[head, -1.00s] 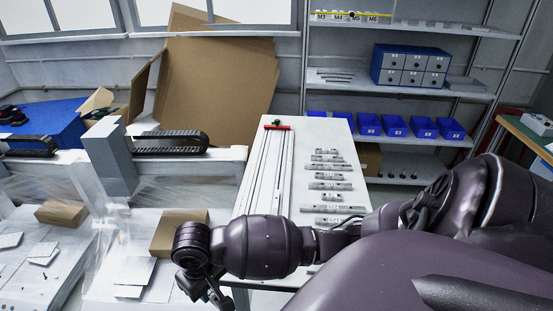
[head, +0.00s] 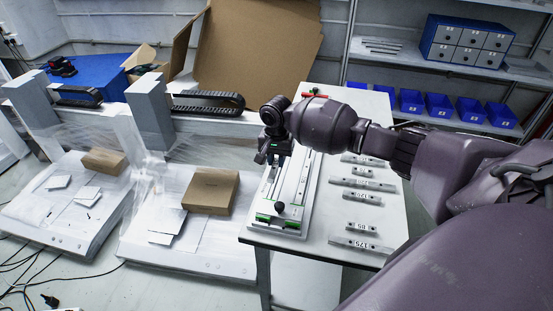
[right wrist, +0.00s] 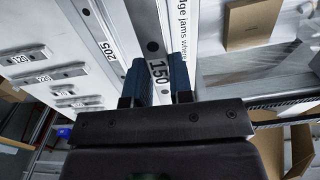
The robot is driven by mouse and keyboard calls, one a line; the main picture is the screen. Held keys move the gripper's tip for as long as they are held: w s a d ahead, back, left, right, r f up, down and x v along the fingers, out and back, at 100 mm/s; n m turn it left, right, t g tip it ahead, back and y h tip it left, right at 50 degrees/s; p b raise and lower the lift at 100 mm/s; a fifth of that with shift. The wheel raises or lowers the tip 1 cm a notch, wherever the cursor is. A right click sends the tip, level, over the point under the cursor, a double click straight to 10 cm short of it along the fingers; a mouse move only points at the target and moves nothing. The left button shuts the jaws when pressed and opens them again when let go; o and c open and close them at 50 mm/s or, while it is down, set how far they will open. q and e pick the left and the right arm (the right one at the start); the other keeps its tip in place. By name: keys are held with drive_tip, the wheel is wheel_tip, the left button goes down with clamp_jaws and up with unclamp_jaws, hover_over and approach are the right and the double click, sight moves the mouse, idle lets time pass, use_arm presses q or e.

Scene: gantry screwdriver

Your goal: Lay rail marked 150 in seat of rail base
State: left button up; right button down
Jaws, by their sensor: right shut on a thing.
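The grey rail marked 150 (right wrist: 152,40) is between the blue fingers of my right gripper (right wrist: 158,82) in the right wrist view. The gripper is shut on it. In the head view my right gripper (head: 270,156) is over the left side of the long pale rail base (head: 300,190), which has green parts at its near end and a red part at its far end. A rail marked 205 (right wrist: 108,50) runs alongside the held rail in the wrist view. I cannot tell whether the held rail touches the base. My left gripper is not in view.
Several marked rails lie on the table's right side, including one marked 175 (head: 360,245). A dark knob (head: 280,207) stands at the base's near end. A cardboard box (head: 208,190) sits on a lower platform to the left. Blue bins (head: 440,106) stand behind the table.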

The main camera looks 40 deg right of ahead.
drive_tip(key=b, duration=0.4)
hover_over(276, 184)
drive_tip(key=shift+d+f, duration=0.15)
drive_tip(key=shift+f, duration=2.55)
drive_tip(key=shift+w+f, duration=0.1)
drive_tip(key=shift+f, duration=0.4)
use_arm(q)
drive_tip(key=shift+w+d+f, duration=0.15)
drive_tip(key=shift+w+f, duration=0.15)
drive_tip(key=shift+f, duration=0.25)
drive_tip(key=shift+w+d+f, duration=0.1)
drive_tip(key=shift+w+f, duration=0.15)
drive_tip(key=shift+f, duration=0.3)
use_arm(e)
drive_tip(key=shift+f, duration=0.1)
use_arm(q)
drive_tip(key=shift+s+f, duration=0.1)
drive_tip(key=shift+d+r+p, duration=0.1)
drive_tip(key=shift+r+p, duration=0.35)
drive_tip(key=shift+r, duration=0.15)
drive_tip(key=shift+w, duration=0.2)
use_arm(e)
drive_tip(key=shift+f, duration=0.55)
drive_tip(key=c, duration=0.9)
unclamp_jaws()
